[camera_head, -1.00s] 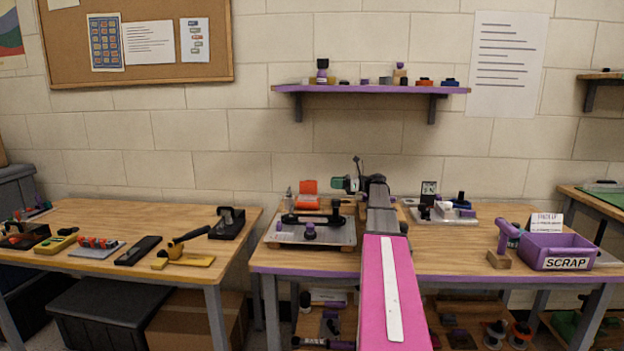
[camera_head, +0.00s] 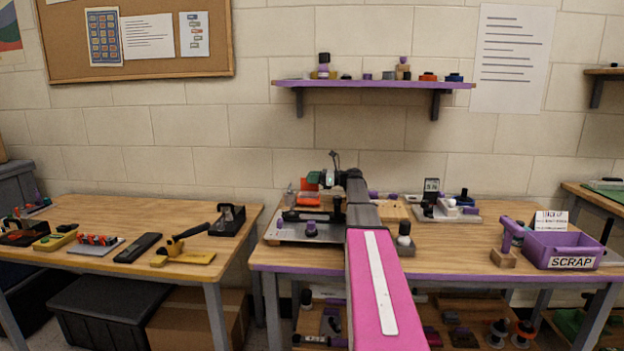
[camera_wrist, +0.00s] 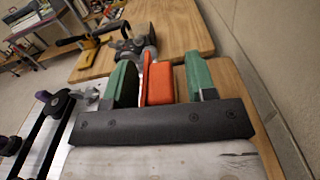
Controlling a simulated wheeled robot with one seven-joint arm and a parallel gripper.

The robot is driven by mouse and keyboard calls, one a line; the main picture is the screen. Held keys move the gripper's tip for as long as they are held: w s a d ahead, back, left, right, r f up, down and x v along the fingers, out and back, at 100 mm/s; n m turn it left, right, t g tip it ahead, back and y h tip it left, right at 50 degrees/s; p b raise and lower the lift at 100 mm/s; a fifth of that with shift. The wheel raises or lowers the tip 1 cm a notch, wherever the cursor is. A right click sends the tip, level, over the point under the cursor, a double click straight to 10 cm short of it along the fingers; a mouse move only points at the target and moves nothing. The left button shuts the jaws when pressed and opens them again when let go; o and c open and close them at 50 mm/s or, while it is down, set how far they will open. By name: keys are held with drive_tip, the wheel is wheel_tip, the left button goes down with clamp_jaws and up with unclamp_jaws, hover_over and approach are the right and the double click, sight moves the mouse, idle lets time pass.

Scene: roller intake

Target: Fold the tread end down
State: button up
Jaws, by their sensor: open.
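An orange piece (camera_head: 308,201) sits at the back left of the middle bench, behind a grey plate (camera_head: 290,236). I take it to be the tread; its end cannot be told apart clearly. In the wrist view the orange piece (camera_wrist: 158,82) stands between the two green fingers of my gripper (camera_wrist: 160,72). My gripper is open, with a finger on each side; whether either touches is unclear. In the head view my gripper (camera_head: 318,181) is at the orange piece and partly hides it.
A purple scrap bin (camera_head: 562,246) stands at the right. A second bench (camera_head: 100,222) with tools is at the left. The wall is close behind.

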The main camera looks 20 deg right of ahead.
drive_tip(key=shift+a, duration=0.1)
drive_tip(key=c, duration=0.8)
